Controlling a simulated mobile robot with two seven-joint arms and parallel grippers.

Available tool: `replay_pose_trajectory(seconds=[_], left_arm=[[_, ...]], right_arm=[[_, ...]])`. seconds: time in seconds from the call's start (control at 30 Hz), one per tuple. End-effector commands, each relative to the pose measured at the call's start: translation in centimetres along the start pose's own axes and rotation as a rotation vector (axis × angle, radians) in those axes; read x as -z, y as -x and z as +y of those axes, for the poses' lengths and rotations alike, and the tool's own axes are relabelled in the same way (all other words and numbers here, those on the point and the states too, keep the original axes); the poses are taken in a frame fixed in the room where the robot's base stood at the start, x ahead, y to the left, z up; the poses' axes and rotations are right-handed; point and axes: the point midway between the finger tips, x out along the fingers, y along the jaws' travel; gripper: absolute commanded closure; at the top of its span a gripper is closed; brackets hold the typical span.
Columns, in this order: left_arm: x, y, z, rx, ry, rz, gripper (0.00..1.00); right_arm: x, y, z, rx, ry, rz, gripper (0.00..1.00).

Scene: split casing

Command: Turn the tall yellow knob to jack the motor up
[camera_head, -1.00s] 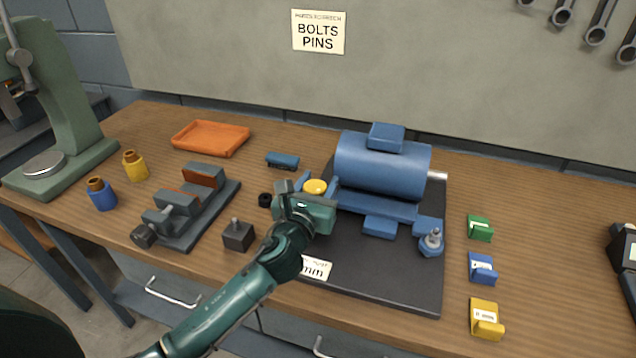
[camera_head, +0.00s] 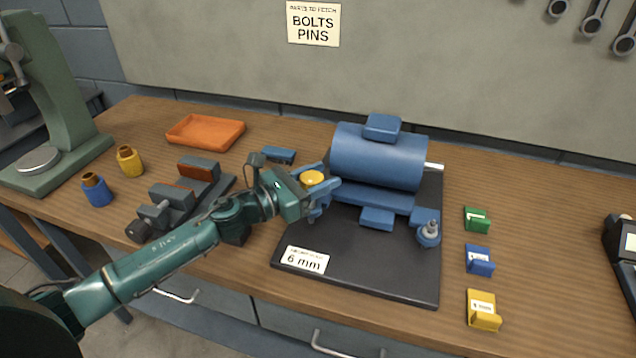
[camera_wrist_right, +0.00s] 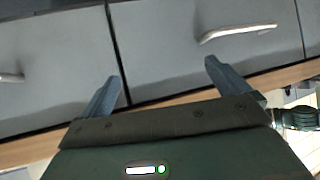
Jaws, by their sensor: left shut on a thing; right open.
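The tall yellow knob (camera_head: 312,178) stands at the left end of the blue motor (camera_head: 378,157) on the dark base plate (camera_head: 350,262). My left gripper (camera_head: 318,186) comes in from the left and is shut on the knob, with blue fingers on either side just below its top. The knob's lower part is hidden by the gripper. The motor lies level as far as I can tell. My right gripper (camera_wrist_right: 162,92) shows only in the right wrist view, open and empty, facing the drawer fronts below the bench edge.
A grey vise (camera_head: 185,197) and an orange tray (camera_head: 205,132) lie left of the motor. Blue (camera_head: 97,190) and yellow (camera_head: 130,160) bottles stand further left. Green (camera_head: 477,219), blue (camera_head: 479,260) and yellow (camera_head: 484,310) shim holders line the right. A 6 mm label (camera_head: 304,261) lies on the plate.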

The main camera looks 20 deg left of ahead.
Motion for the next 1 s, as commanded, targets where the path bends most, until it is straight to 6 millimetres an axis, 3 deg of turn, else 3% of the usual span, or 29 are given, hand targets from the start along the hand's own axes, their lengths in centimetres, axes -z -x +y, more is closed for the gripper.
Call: replay_pose_trajectory(seconds=[0.03,0.77,0.8,1.0], left_arm=[[1.01,0.13,-0.09,0.024,-0.001,0.012,0.79],[0.98,0.18,-0.5,0.112,0.007,0.016,0.79],[0.98,0.17,-0.51,0.112,0.007,0.016,0.53],[0.63,0.1,-0.42,0.11,0.006,0.01,0.37]], right_arm=[[-0.29,-0.27,-0.1,0.007,0.008,0.007,0.0],[-0.39,-0.09,-0.57,0.021,0.012,0.022,0.0],[-0.41,-0.1,-0.56,0.021,0.012,0.021,0.0],[-0.48,-0.15,-0.55,0.021,0.013,0.02,0.0]])
